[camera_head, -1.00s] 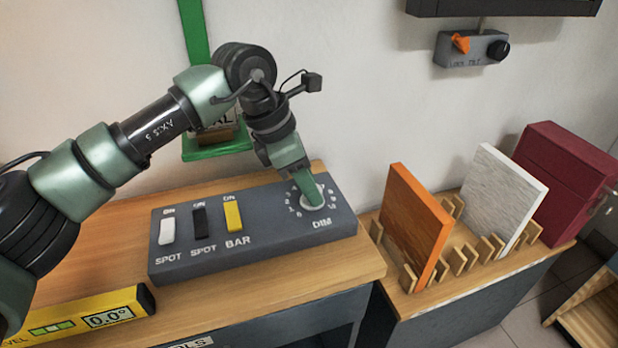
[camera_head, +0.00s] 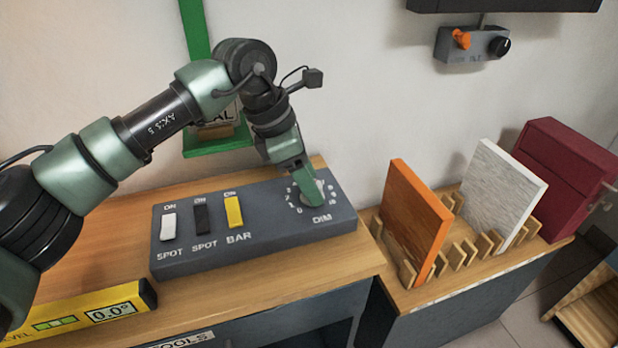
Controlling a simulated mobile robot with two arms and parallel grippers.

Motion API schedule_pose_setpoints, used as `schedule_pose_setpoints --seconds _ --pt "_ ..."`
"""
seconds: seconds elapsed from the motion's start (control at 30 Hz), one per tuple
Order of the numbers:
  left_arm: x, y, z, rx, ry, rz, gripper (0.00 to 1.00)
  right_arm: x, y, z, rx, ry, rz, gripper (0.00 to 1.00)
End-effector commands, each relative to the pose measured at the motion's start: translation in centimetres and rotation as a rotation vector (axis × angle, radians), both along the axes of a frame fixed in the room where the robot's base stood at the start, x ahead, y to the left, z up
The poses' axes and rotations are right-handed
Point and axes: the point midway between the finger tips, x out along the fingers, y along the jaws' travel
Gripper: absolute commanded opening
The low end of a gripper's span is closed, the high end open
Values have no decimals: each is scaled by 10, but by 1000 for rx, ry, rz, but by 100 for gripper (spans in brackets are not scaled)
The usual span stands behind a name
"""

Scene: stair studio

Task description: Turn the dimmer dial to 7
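The dimmer dial (camera_head: 313,198) sits at the right end of a dark grey control box (camera_head: 270,228), above the label DIM. I cannot tell whether the fingers are closed on the knob. My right gripper is not in view.
White, black and yellow switches (camera_head: 234,212) stand left on the box. A yellow level (camera_head: 90,310) lies at the front left. Right of the box, a wooden rack (camera_head: 465,258) holds an orange panel (camera_head: 412,222) and a whitish panel (camera_head: 500,195). A dark red box (camera_head: 562,175) stands behind.

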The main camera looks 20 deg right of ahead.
Motion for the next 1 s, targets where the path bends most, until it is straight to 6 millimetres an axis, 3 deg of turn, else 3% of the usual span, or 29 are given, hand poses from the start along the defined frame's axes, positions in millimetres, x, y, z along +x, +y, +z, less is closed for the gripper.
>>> schedule_pose_setpoints --seconds 0.17,0.6,1.0 --pt "1 2 6 0 -1 1 54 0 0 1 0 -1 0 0" --pt "4 27 66 0 -1 0 54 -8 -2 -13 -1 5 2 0" --pt "4 30 72 0 0 0 54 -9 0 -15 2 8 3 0"
